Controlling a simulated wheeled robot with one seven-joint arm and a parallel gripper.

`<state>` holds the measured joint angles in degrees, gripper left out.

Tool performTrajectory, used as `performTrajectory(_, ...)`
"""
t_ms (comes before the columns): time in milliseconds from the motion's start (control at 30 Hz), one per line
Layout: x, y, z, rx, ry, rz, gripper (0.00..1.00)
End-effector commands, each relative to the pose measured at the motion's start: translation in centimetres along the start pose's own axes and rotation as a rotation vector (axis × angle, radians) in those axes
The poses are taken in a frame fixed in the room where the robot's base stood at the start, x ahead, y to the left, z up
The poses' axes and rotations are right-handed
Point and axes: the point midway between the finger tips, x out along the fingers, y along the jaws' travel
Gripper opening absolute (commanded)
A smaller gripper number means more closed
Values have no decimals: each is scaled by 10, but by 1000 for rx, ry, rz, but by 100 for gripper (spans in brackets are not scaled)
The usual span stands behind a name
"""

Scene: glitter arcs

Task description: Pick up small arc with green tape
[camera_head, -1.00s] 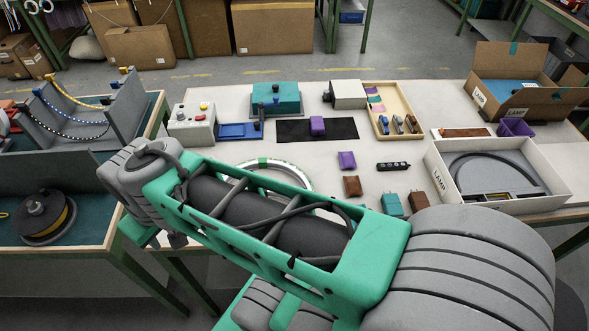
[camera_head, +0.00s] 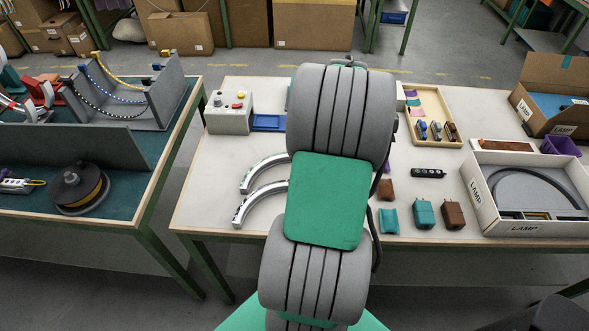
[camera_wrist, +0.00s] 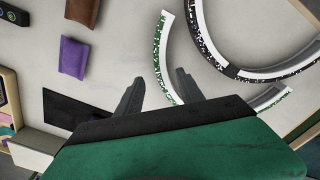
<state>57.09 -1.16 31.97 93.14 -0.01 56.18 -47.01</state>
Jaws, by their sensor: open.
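The small arc with green tape (camera_wrist: 158,50) is a white curved strip with green speckled edging in the wrist view. It runs down between my fingers in the picture, goes out of sight behind my gripper, and a green-edged end (camera_wrist: 272,97) shows at the right. My gripper (camera_wrist: 158,80) is open, one finger on each side of the arc; contact cannot be told. A larger arc with black-and-white speckles (camera_wrist: 203,35) curves at the upper right. In the head view two white arc ends (camera_head: 262,170) lie left of my arm, which hides the rest and my gripper.
In the wrist view a purple block (camera_wrist: 74,57), a brown block (camera_wrist: 82,10) and a black mat (camera_wrist: 62,108) lie to the left. In the head view a white box labelled LAMP (camera_head: 478,197) and teal and brown blocks stand right of my arm.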

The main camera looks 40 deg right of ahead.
Motion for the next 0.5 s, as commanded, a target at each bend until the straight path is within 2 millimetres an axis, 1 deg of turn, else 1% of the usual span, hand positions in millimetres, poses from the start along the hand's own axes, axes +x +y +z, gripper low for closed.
performTrajectory(133,25,-5,-4,0,-3,-3,45)
performTrajectory(233,41,-4,-5,1,-1,-1,45)
performTrajectory(333,47,-4,-5,1,1,1,45)
performTrajectory(500,47,-4,-5,1,2,2,45)
